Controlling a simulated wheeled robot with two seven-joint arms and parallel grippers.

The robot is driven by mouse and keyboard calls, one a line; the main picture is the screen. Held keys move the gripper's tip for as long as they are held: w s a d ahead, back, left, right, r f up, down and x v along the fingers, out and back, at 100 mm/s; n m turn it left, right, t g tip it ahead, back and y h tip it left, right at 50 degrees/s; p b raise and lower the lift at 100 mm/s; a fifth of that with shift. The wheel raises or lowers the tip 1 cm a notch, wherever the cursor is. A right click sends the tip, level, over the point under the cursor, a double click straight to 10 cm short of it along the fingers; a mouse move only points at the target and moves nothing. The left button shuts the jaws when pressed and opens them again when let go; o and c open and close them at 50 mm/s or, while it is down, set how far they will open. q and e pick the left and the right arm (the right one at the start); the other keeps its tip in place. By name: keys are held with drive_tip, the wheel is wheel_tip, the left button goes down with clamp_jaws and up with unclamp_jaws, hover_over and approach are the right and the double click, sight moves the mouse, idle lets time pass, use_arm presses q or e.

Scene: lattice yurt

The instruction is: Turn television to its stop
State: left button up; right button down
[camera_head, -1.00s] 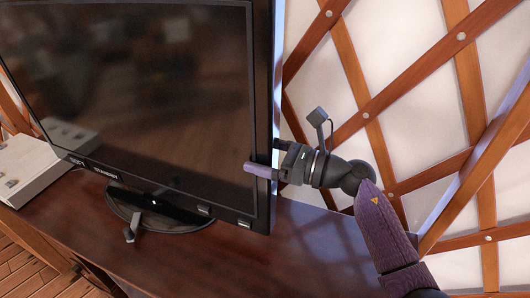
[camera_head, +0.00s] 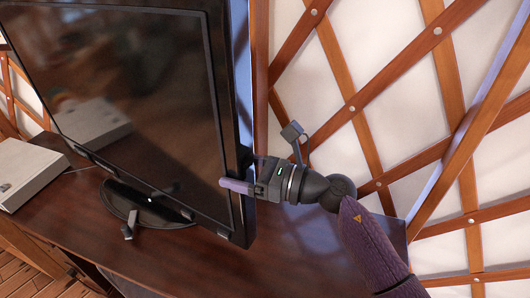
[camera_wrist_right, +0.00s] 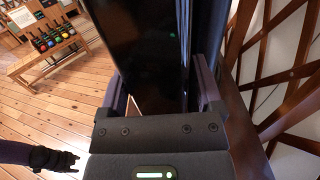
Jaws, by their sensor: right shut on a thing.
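The television (camera_head: 130,110) is a large dark flat screen on a round black foot (camera_head: 150,208), on a brown wooden cabinet. Its screen is angled, facing left and toward me. My right gripper (camera_head: 239,182) is shut on the television's right edge, low down, with one purple finger across the front of the screen. In the right wrist view the television (camera_wrist_right: 148,50) stands between the two fingers (camera_wrist_right: 162,90); the far fingertip is partly hidden. My left gripper (camera_wrist_right: 57,160) shows small at the lower left of the right wrist view, away from the television.
A pale box (camera_head: 28,172) lies on the cabinet (camera_head: 290,255) left of the television. A small grey object (camera_head: 130,224) is at the foot's front. The lattice wall (camera_head: 370,100) is close behind on the right. The cabinet's right end is clear.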

use_arm(q)
drive_tip(key=shift+w+d+r+p, duration=0.1)
drive_tip(key=shift+r+p, duration=0.15)
drive_tip(key=shift+r, duration=0.15)
drive_tip(key=shift+w+d+r+p, duration=0.1)
drive_tip(key=shift+r+p, duration=0.1)
drive_tip(key=shift+r, duration=0.2)
use_arm(e)
drive_tip(key=shift+s+a, duration=1)
drive_tip(key=shift+s, duration=0.2)
unclamp_jaws()
drive_tip(key=shift+a, duration=0.1)
use_arm(q)
drive_tip(key=f+b, duration=0.4)
drive_tip(key=shift+s+a, duration=0.15)
drive_tip(key=shift+s, duration=0.05)
use_arm(e)
drive_tip(key=v, duration=1)
